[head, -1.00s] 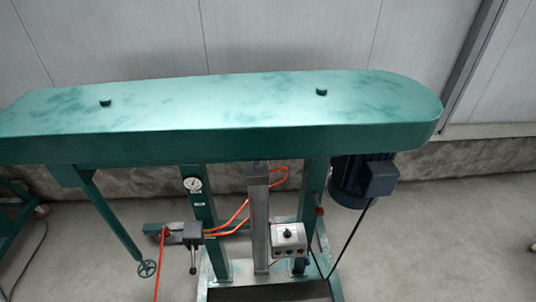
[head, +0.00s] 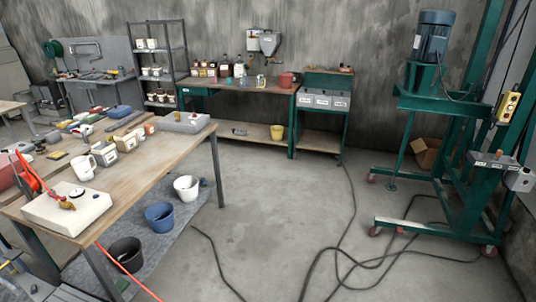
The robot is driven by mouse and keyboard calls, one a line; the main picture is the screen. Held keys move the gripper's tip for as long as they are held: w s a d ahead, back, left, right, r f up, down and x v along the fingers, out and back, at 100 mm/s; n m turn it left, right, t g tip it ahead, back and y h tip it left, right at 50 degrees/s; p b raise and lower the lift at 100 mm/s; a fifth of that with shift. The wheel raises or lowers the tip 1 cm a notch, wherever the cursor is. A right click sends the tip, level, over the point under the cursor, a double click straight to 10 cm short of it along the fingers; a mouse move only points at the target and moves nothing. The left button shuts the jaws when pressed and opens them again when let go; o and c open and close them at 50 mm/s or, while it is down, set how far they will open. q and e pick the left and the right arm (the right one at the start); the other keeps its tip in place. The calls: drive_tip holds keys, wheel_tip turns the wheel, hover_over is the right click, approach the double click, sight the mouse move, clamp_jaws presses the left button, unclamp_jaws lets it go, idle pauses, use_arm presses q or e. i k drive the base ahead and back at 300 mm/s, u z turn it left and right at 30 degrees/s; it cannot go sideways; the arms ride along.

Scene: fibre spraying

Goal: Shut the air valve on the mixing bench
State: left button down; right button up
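A wooden-topped bench (head: 140,165) stands at the left, its near end close to me. On that end sits a white box (head: 75,215) with a small brass-coloured fitting (head: 66,204) on top; this may be the air valve, but its handle position is too small to tell. A red hose (head: 125,272) hangs below the bench's near end. A second wooden bench (head: 240,84) with bottles stands at the back wall. I cannot tell for sure which is the mixing bench. Neither of my grippers is in view.
White, blue and black buckets (head: 160,216) stand on the left bench's lower shelf. Dark cables (head: 370,262) cross the floor at front right. A green wheeled machine (head: 440,222) stands at the right. The middle floor (head: 270,190) is clear.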

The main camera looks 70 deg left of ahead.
sight(64, 199)
drive_tip(key=u, duration=1.45)
drive_tip(key=k, duration=0.15)
drive_tip(key=u, duration=2.35)
